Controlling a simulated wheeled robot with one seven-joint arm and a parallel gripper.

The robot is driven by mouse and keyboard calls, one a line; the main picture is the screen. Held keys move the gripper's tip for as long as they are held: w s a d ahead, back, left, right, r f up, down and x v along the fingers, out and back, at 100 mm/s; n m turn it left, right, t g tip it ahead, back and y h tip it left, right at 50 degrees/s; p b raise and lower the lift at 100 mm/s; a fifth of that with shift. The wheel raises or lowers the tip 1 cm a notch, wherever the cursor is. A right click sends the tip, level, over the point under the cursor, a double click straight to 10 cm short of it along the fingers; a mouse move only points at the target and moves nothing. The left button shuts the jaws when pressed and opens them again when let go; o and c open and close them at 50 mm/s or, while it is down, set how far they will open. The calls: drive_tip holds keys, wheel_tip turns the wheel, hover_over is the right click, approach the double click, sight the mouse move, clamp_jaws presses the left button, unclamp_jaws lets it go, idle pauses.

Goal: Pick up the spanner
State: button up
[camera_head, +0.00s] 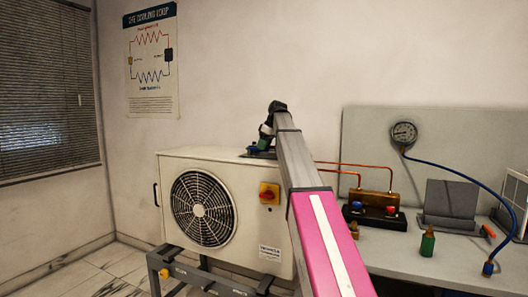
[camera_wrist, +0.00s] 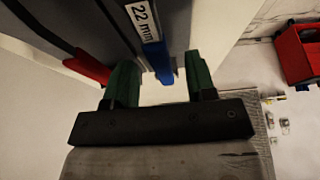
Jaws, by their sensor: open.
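A blue bar-shaped tool (camera_wrist: 158,58) with a white "22 mm" label shows in the wrist view; I take it to be the spanner, though its ends are hidden or out of frame. My gripper (camera_wrist: 160,80) is open, with its green fingers on either side of the blue bar. Gaps show between the bar and both fingers. In the head view my gripper (camera_head: 265,141) is low over the top of the cream fan unit (camera_head: 178,157), largely hidden by my arm. The spanner is not clearly seen there.
A red tool part (camera_wrist: 88,66) lies close beside the left finger. A red box (camera_wrist: 298,55) is at the right of the wrist view.

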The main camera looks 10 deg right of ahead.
drive_tip(key=shift+a+f, duration=0.15)
drive_tip(key=shift+f, duration=0.3)
clamp_jaws()
drive_tip(key=shift+r, duration=0.15)
drive_tip(key=shift+w+r, duration=0.1)
drive_tip(key=shift+r, duration=0.5)
wheel_tip(320, 180, up, 3)
drive_tip(key=shift+f, duration=0.2)
drive_tip(key=s+a+r, duration=0.7)
drive_tip(key=s, duration=0.2)
drive_tip(key=shift+a, duration=0.3)
